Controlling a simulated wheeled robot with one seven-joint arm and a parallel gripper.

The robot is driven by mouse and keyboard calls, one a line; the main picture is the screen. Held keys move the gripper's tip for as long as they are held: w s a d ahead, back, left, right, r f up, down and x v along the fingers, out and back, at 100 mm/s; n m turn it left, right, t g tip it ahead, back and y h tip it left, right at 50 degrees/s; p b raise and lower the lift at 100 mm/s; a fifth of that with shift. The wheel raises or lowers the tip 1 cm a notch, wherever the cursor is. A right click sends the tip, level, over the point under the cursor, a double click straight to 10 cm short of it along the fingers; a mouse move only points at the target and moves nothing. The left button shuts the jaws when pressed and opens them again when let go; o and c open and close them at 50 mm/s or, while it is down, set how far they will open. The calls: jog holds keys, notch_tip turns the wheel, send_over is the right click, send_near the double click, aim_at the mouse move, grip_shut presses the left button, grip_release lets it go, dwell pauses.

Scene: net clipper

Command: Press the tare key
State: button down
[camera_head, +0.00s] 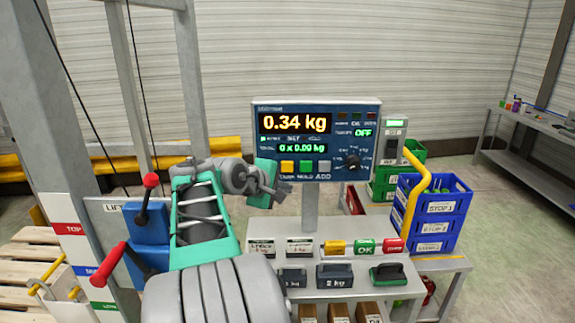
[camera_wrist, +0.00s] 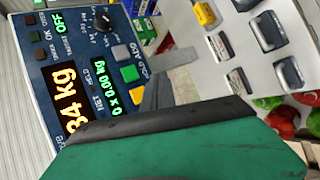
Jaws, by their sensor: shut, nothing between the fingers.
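The scale's dark blue panel (camera_head: 316,140) stands upright on a post in the head view and reads 0.34 kg. Along its lower edge are a yellow key (camera_head: 287,166), a green key (camera_head: 305,166) and a grey key (camera_head: 324,166). The label below the yellow key is partly hidden but seems to read TARE. My gripper (camera_head: 281,189) is shut and empty, just below and left of the yellow key. I cannot tell whether it touches the panel.
Blue crates (camera_head: 434,210) and a yellow curved rail (camera_head: 417,190) stand to the right. A lever post with red knobs (camera_head: 150,180) is at left.

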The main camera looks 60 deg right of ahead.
jog(key=shift+d, duration=0.1)
jog(key=p, duration=0.4)
send_near(285, 171)
jog(key=s+d+f, duration=0.3)
jog(key=d, duration=0.1)
jog(key=shift+w+d+f, duration=0.1)
jog(key=shift+d+f, duration=0.15)
jog(key=shift+f, duration=0.05)
dwell(1.6)
jog(key=shift+w+d+p, duration=0.1)
jog(key=shift+d+p, duration=0.25)
jog(key=shift+p, duration=0.15)
